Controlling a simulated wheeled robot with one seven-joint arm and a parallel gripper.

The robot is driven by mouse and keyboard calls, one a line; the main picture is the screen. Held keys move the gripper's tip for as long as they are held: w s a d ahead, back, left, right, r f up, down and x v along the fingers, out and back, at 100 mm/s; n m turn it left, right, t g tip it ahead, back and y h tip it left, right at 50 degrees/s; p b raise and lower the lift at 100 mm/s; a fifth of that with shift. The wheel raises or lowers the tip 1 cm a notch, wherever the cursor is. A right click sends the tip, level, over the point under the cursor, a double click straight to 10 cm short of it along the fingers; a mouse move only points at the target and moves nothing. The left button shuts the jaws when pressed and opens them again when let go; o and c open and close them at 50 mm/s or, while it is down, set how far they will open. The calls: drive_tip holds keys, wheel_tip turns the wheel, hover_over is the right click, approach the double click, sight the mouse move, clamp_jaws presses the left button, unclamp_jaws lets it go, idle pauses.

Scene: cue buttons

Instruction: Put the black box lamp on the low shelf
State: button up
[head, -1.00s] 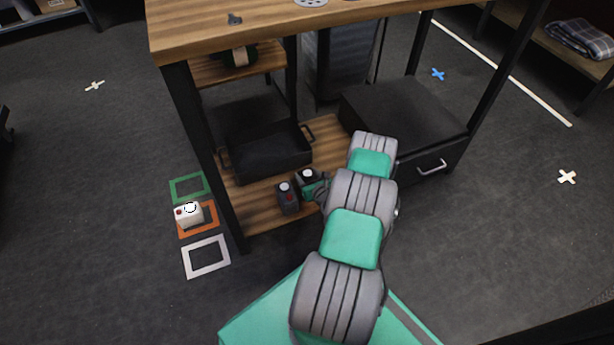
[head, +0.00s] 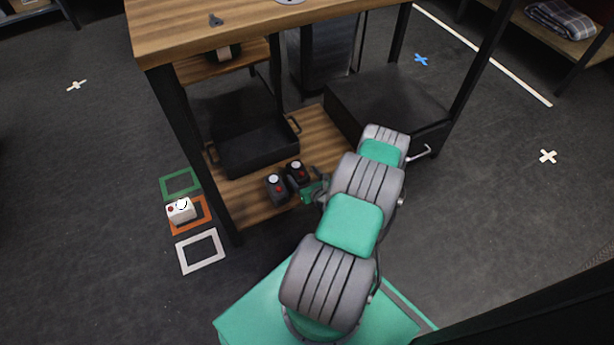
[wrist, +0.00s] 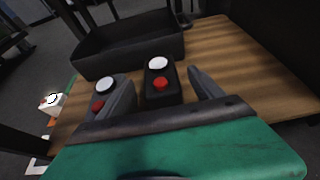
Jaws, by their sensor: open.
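The black box lamp (head: 297,173), with a white dome and a red button, stands upright on the low wooden shelf (head: 255,208). It also shows in the wrist view (wrist: 161,82), ahead of my gripper and between the lines of the fingers. A similar dark box lamp (head: 277,188) stands close to its left; in the wrist view (wrist: 103,92) the left finger partly covers it. My gripper (wrist: 165,88) is open and empty, at the near side of the black box lamp. In the head view my gripper (head: 312,190) is at the shelf's front edge.
A black handled tray (head: 258,150) sits behind the lamps. A black drawer unit (head: 385,100) stands to the right. A table leg (head: 190,150) bounds the shelf's left. A white box (head: 180,210) sits by the orange floor frame (head: 205,215), between green and white frames.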

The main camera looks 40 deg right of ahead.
drive_tip(key=v, duration=0.4)
drive_tip(key=shift+s+p, duration=0.1)
drive_tip(key=shift+p, duration=0.25)
idle(1.0)
